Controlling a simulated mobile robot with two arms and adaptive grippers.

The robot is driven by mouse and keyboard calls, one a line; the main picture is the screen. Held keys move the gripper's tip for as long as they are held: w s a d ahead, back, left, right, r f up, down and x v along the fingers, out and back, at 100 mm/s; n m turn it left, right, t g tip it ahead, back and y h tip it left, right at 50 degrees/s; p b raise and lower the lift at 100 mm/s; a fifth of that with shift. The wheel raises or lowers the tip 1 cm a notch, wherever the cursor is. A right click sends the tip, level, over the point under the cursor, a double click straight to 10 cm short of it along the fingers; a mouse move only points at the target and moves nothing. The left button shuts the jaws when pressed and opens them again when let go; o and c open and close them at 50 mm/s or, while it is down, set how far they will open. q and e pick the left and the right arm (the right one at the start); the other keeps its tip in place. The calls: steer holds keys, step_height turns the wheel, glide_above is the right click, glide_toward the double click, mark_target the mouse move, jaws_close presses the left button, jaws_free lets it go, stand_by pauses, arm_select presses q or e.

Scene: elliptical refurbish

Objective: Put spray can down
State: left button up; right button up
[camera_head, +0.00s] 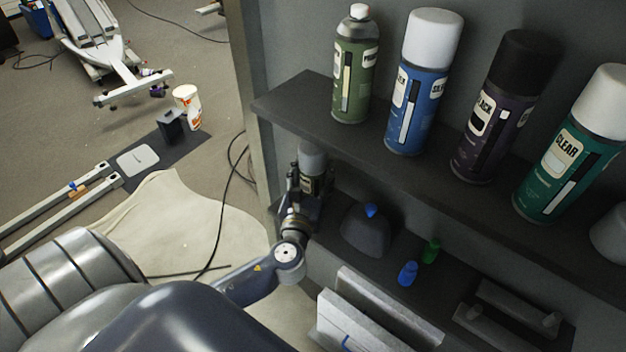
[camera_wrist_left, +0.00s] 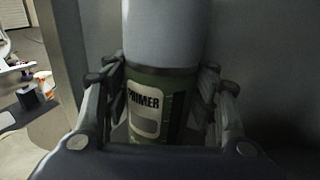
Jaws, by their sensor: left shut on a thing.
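A spray can with a grey cap and a green body labelled PRIMER fills the middle of the left wrist view (camera_wrist_left: 160,85). My left gripper (camera_wrist_left: 155,100) is shut on this can, with a finger on each side of its body. In the head view, the left gripper (camera_head: 308,195) and the primer can (camera_head: 313,157) are at the left end of the lower shelf (camera_head: 335,232), below the upper shelf. The can looks roughly upright. Its base is hidden, so I cannot tell whether it touches the shelf. My right gripper is not in view.
The upper shelf (camera_head: 290,103) holds a green can (camera_head: 357,70), a blue can (camera_head: 417,90), a dark purple CLACK-like labelled can (camera_head: 497,105) and a teal CLEAR can (camera_head: 570,150).

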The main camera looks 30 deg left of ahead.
arm_select(q)
steer(key=shift+f, duration=0.1)
steer(key=o, duration=1.2)
steer(key=shift+o, duration=0.2)
steer(key=shift+r, duration=0.2)
steer(key=v, duration=1.2)
steer(key=shift+p, duration=0.3)
